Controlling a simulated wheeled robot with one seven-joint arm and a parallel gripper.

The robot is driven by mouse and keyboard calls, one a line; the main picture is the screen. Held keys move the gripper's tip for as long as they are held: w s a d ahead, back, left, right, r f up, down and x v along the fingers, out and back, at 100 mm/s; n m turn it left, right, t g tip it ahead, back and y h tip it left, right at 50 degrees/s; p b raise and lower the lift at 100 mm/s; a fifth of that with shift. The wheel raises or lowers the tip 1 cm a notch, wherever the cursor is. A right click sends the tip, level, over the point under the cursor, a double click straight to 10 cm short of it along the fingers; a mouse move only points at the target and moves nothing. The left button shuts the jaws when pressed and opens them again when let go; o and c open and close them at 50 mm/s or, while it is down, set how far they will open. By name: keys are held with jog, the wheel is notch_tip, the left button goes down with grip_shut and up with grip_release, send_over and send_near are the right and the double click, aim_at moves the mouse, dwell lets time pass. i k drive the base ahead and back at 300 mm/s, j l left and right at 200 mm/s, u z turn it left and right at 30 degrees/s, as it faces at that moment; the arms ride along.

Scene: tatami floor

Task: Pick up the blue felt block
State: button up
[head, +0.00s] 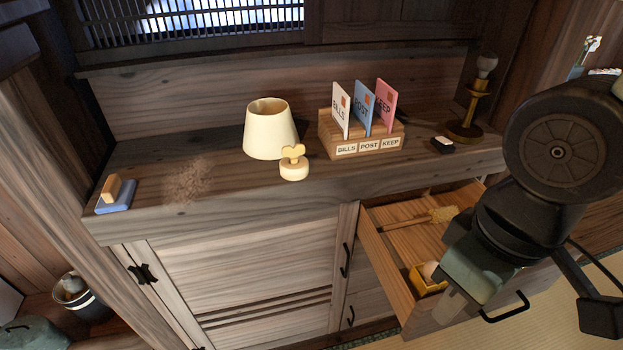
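The blue felt block (120,202) lies at the left end of the cabinet top, near its front edge. A tan wooden grip (111,187) stands up from it. My gripper (452,309) is at the lower right, over the front of the open drawer, far from the block. Its fingers are small and partly lost against the drawer front, so I cannot tell how far apart they are. Nothing covers the block.
A brownish dusty patch (187,181) lies right of the block. The open drawer (383,277) holds a brush (441,215) and a yellow box (429,286).

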aim_at(116, 196)
jog(key=i+j+u, duration=0.15)
jog(key=u, duration=0.6)
jog(key=k+u, duration=0.2)
jog(key=u, duration=0.65)
jog(key=k+j+u, duration=0.1)
jog(key=j+u, duration=0.25)
jog(key=j, duration=0.05)
